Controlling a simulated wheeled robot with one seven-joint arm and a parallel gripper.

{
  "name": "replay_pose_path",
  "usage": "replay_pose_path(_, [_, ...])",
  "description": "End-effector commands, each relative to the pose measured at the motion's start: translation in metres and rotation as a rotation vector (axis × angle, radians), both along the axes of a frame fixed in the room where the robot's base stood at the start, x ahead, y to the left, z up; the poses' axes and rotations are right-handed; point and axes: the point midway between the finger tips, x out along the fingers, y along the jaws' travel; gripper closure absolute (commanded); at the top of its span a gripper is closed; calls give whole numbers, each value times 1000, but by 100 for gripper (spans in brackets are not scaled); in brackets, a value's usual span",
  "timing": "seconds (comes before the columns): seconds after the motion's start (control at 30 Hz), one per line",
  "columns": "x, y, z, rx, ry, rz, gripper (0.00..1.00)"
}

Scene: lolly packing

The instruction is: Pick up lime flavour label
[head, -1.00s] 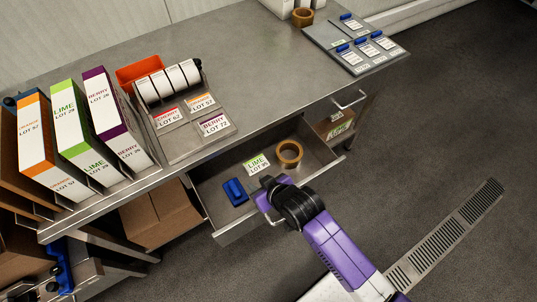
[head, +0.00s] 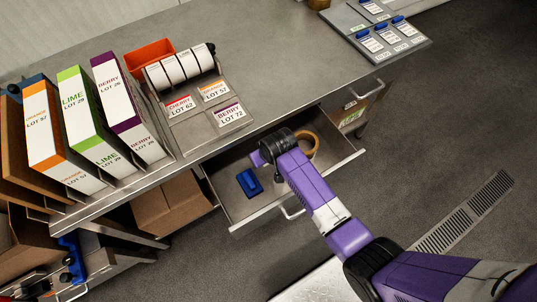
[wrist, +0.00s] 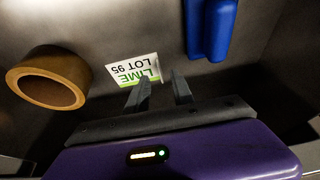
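The lime label, white with a green band and reading LIME LOT 95, lies on the floor of the open drawer in the wrist view (wrist: 133,70). It is hidden behind my arm in the head view. My gripper (wrist: 160,85) is open, its two dark fingers apart with nothing between them. The label shows just beyond and to the left of the fingertips, and the left finger overlaps its lower edge in the picture. I cannot tell whether they touch. In the head view my gripper (head: 257,159) is over the drawer.
The drawer (head: 243,221) also holds a tape roll (wrist: 48,78), left of the label in the wrist view, and a blue object (wrist: 210,28) to its right. The bench top (head: 290,75) is above. A plate with cherry, orange and berry labels (head: 228,114) lies there.

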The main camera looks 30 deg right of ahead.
Motion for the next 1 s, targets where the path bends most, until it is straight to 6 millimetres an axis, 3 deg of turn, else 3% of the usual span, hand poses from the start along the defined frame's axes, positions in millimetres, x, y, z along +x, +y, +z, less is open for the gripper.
replay_pose_path(0.2, [9,1,-21,0,0,1,71])
replay_pose_path(0.5, [10,1,-24,0,-1,1,71])
replay_pose_path(0.67, [10,1,-24,0,-1,1,100])
replay_pose_path(1.0, [9,1,-23,0,-1,1,100])
